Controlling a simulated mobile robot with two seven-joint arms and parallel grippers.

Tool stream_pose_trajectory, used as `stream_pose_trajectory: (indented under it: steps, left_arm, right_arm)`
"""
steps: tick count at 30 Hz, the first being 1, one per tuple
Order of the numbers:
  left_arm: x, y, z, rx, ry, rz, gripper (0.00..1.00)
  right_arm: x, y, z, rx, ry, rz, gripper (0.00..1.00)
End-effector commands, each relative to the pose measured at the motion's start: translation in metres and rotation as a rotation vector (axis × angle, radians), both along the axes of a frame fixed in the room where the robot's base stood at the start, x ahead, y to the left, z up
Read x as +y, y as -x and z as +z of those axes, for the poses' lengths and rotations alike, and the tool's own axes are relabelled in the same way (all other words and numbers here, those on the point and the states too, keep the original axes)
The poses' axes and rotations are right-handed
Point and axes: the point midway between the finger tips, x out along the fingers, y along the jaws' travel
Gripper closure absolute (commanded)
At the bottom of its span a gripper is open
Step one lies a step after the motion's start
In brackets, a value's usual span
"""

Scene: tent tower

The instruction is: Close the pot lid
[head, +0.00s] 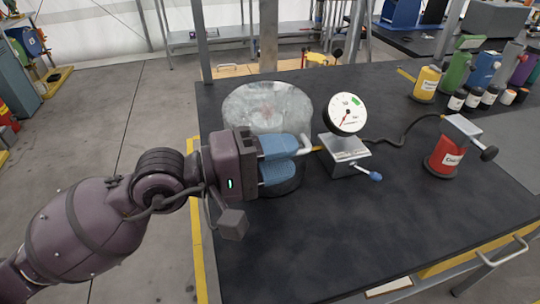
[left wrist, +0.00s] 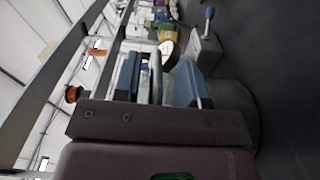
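A pot (head: 290,188) stands on the dark table, its dark body mostly hidden behind my left gripper. Its round, pale, glassy lid (head: 268,106) is raised and tilted up behind the gripper. A pale bar-shaped handle (head: 306,144) shows by the fingertips. My left gripper (head: 290,158) reaches in from the left above the pot, its blue fingers apart. In the left wrist view, a grey bar (left wrist: 156,78) stands between the fingers, with gaps beside it; firm contact is not visible. My right gripper is not in view.
A white dial gauge (head: 345,113) on a grey box (head: 345,153) with a blue-tipped lever stands close right of the pot. A red canister (head: 444,158) and several coloured containers are farther right. The front of the table (head: 320,240) is clear.

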Motion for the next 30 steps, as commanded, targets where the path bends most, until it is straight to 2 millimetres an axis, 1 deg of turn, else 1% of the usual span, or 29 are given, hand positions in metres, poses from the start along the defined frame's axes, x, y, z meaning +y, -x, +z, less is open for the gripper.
stream_pose_trajectory:
  steps: [4,8,17,21,26,30]
  left_arm:
    - [0.001,0.0,0.0,0.0,0.0,0.0,0.62]
    - [0.009,0.002,-0.001,0.002,-0.001,0.0,0.62]
    - [0.05,0.009,-0.004,0.004,-0.003,0.002,0.62]
    - [0.07,0.013,-0.005,0.006,-0.003,0.002,0.62]
    - [0.088,0.017,-0.005,0.008,-0.002,0.002,0.62]
    - [0.1,0.019,-0.003,0.004,-0.002,0.002,0.62]
  right_arm:
    - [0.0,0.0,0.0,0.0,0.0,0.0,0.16]
    - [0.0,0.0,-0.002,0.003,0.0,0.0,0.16]
    - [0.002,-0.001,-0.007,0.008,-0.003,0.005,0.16]
    - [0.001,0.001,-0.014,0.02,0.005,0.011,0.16]
    - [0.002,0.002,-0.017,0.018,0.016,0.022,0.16]
    - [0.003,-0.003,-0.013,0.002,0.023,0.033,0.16]
